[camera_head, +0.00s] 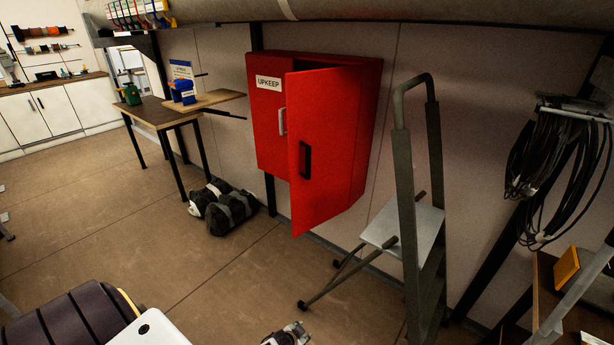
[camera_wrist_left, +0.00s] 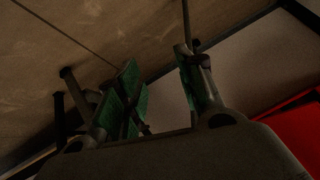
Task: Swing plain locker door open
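The red locker (camera_head: 268,128) hangs on the wall, with the word UPKEEP on its left door and a light handle on that door. The plain red door (camera_head: 325,170), with a black handle (camera_head: 305,160), stands swung out from the locker's right part, partly open. My left gripper shows in its wrist view (camera_wrist_left: 160,90) with its green-padded fingers apart and nothing between them. A bit of a gripper (camera_head: 288,335) shows at the bottom edge of the head view, below and apart from the door. A red surface (camera_wrist_left: 298,130) shows at the right of the wrist view.
A grey stepladder (camera_head: 408,210) stands right of the open door, its feet on the floor. Dark bags (camera_head: 222,206) lie left below the locker. A table (camera_head: 165,112) stands left, coiled cables (camera_head: 555,170) hang right. Floor (camera_head: 170,250) in the middle is clear.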

